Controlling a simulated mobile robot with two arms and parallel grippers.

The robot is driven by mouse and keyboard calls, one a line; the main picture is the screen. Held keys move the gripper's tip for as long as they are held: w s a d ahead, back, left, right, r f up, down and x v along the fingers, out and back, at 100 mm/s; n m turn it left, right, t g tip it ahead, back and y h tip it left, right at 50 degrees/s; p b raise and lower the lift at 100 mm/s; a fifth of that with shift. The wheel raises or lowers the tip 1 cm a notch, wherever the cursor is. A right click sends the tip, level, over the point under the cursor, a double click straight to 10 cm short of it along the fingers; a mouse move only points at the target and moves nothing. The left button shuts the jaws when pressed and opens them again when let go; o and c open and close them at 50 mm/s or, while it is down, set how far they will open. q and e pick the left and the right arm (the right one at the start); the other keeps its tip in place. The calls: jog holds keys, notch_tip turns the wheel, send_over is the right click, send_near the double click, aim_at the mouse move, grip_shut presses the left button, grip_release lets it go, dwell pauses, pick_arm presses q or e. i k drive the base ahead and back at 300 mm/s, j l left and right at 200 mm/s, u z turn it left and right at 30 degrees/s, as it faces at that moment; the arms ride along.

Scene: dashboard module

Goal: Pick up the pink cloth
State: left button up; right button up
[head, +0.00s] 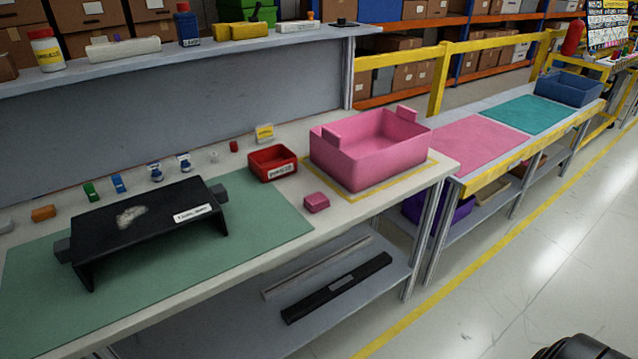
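A small pink folded piece (316,202), which looks like the pink cloth, lies on the workbench near its front edge. It is just right of the green mat's corner and in front of the pink bin and the small red bin. Nothing covers it. Neither of my grippers can be made out in the head view. Only a dark rounded part shows at the bottom right edge, and I cannot tell which part it is.
A black dashboard module (150,215) with a pale smudge stands on the green mat (270,226). A red bin (272,163) and a large pink bin (368,155) stand behind the cloth. Small coloured items line the bench's back. A pink mat (478,142) lies on the right bench.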

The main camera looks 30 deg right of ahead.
aim_at(314, 202)
jog(key=l+z, duration=0.15)
jog(key=z, duration=0.7)
